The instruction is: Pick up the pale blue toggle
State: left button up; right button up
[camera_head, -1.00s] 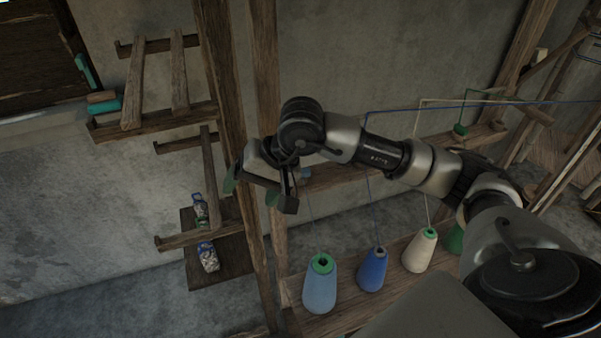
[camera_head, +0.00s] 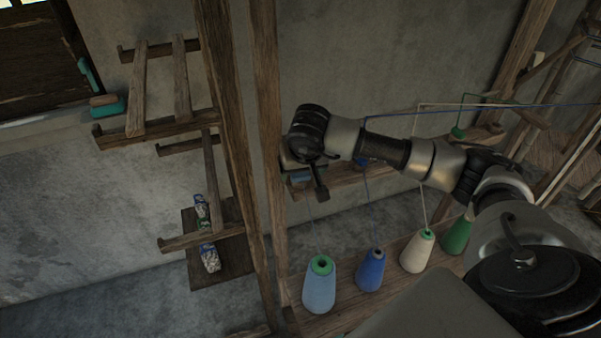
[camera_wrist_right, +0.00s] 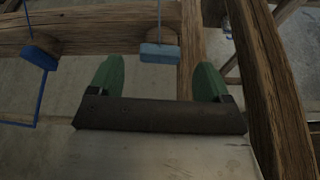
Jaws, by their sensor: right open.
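The pale blue toggle (camera_wrist_right: 160,53) is a small block hanging on a thread in front of a wooden beam in the right wrist view. In the head view it shows as a small blue patch (camera_head: 299,177), partly covered by my right wrist. My right gripper (camera_wrist_right: 158,80) is open and empty, with green fingertips. The toggle appears between and just beyond the fingertips in the picture; the exact depth gap is hard to tell. A darker blue toggle (camera_wrist_right: 40,54) hangs to the left. My left gripper is not in view.
A wooden post (camera_wrist_right: 273,90) stands close to the gripper's right. Below the arm are yarn cones: light blue (camera_head: 319,287), dark blue (camera_head: 371,271), cream (camera_head: 417,252) and green (camera_head: 457,236). Threads rise from them. A wooden rack (camera_head: 158,128) is at the left.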

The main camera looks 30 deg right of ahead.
jog(key=shift+x, duration=1.4)
jog(key=c, duration=1.1)
jog(key=shift+o, duration=0.2)
jog(key=shift+r, duration=0.1)
notch_tip(320, 180, up, 4)
jog(key=shift+f+b, duration=0.1)
jog(key=shift+b, duration=0.65)
jog(key=s+d+r+b, duration=0.3)
jog(key=s+d+r, duration=0.3)
jog(key=s, duration=0.4)
jog(key=shift+d+r, duration=0.2)
jog(key=shift+r, duration=0.35)
